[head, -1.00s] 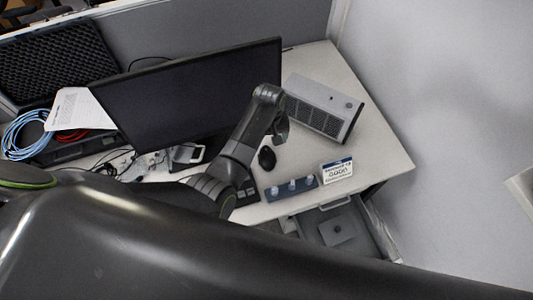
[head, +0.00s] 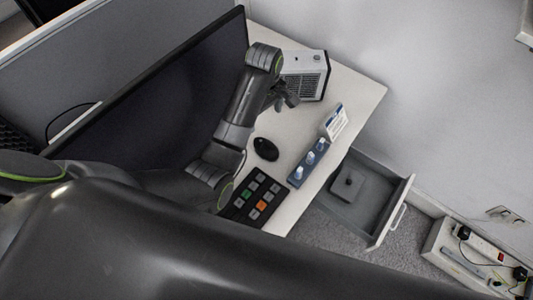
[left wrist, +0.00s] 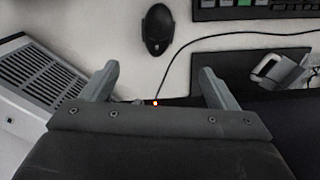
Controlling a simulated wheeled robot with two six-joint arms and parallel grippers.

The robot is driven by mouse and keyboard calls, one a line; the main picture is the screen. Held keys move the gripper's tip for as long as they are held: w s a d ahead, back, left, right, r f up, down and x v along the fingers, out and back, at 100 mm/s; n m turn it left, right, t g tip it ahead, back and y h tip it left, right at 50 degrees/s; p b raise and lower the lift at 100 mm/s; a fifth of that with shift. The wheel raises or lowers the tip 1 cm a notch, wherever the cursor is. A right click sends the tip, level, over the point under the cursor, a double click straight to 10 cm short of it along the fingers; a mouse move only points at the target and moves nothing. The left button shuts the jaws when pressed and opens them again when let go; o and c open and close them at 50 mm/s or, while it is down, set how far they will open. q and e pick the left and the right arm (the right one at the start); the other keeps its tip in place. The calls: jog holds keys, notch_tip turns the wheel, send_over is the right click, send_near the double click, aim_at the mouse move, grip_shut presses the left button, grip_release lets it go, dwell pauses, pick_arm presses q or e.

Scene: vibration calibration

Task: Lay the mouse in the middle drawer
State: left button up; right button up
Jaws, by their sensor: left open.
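The black mouse (head: 265,149) lies on the white desk, left of the blue strip with knobs. It also shows in the left wrist view (left wrist: 157,30), with its cable running toward my gripper. My left gripper (head: 285,101) is above the desk, beyond the mouse and near the grey-white box. In the left wrist view its fingers (left wrist: 158,72) are spread, with nothing between them but desk and cable. A grey drawer (head: 385,222) under the desk's right side is pulled out; I cannot tell which level it is. My right gripper is not seen.
A flat grey object with a dark knob (head: 348,185) lies in the drawer. A blue strip with pale knobs (head: 308,163) and a small sign (head: 335,122) stand near the desk edge. A button pad (head: 256,196), vented box (head: 305,75) and monitor (head: 165,105) flank the mouse.

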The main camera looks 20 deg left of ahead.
pick_arm(q)
notch_tip(320, 180, down, 2)
jog(key=f+b, duration=0.1)
send_over(266, 146)
notch_tip(266, 146, down, 8)
jog(key=shift+d+f, duration=0.1)
jog(key=shift+f, duration=0.05)
jog(key=shift+w+f, duration=0.1)
jog(key=shift+f, duration=0.6)
notch_tip(266, 146, down, 4)
jog(key=shift+r+p, duration=0.1)
jog(key=shift+p, duration=0.3)
jog(key=shift+f, duration=0.5)
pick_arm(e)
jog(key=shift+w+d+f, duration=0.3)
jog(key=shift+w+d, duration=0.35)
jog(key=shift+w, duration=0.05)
pick_arm(q)
jog(key=shift+c, duration=0.2)
